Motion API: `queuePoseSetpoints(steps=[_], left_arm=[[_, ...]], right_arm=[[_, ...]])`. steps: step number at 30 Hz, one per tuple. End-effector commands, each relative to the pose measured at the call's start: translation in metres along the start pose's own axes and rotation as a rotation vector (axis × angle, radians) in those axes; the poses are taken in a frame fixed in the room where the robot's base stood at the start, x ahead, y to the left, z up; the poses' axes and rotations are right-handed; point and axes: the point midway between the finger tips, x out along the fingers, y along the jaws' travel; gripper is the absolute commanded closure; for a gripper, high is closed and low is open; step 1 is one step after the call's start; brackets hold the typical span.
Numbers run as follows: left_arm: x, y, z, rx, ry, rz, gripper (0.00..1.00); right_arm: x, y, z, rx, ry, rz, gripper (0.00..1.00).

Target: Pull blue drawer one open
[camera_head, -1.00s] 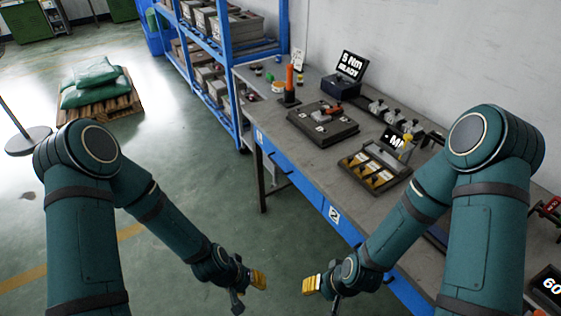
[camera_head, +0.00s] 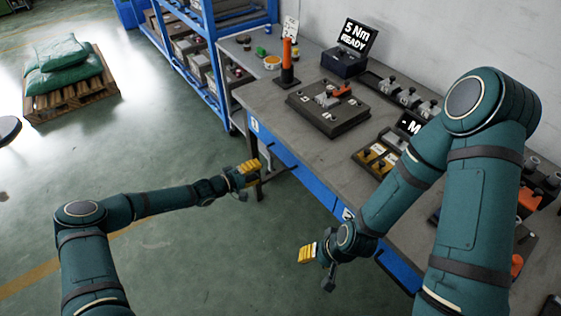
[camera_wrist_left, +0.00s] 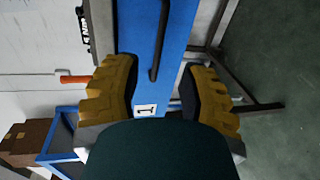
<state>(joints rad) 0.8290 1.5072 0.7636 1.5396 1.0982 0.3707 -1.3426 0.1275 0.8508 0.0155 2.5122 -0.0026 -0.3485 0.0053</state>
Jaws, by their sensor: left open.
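Blue drawer one (camera_head: 283,156) is shut in the front of the grey workbench, with a "1" label at its far end. Its dark bar handle (camera_wrist_left: 158,40) stands out from the blue front in the left wrist view, and the label (camera_wrist_left: 145,110) shows between the fingers. My left gripper (camera_head: 252,169) is in front of the drawer, its yellow fingers (camera_wrist_left: 163,85) spread apart and empty. The handle lies ahead of the fingertips, apart from them. My right gripper (camera_head: 308,254) hangs by the bench front near drawer two; its finger gap is unclear.
The workbench top (camera_head: 262,97) carries a dark fixture (camera_head: 328,108), an orange-handled tool (camera_head: 286,62) and a "5 Nm READY" display (camera_head: 357,35). A blue shelf rack (camera_head: 207,60) stands beyond the bench. A pallet with green sacks (camera_head: 68,75) is far left. Floor before the bench is open.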

Motion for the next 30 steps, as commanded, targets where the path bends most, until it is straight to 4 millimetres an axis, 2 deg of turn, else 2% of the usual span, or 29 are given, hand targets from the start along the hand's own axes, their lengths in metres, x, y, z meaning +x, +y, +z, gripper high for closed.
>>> queuePoseSetpoints(steps=[1, 9, 15, 21, 30], left_arm=[[0.012, -0.002, 0.002, 0.001, -0.004, 0.001, 0.59], [0.066, -0.002, 0.002, 0.003, -0.004, -0.001, 0.59], [0.095, -0.002, 0.001, 0.002, -0.003, -0.002, 0.59], [0.107, -0.001, 0.001, 0.001, -0.002, -0.002, 0.59], [0.109, -0.001, 0.001, 0.001, -0.003, -0.002, 0.59]], right_arm=[[0.004, 0.002, 0.0, 0.0, 0.001, 0.0, 0.53], [0.016, 0.006, -0.002, -0.001, 0.008, 0.0, 0.53], [0.024, 0.009, -0.003, -0.002, 0.012, 0.001, 0.53], [0.027, 0.01, -0.003, -0.002, 0.014, 0.001, 0.53], [0.027, 0.01, -0.004, -0.002, 0.014, 0.001, 0.53]])
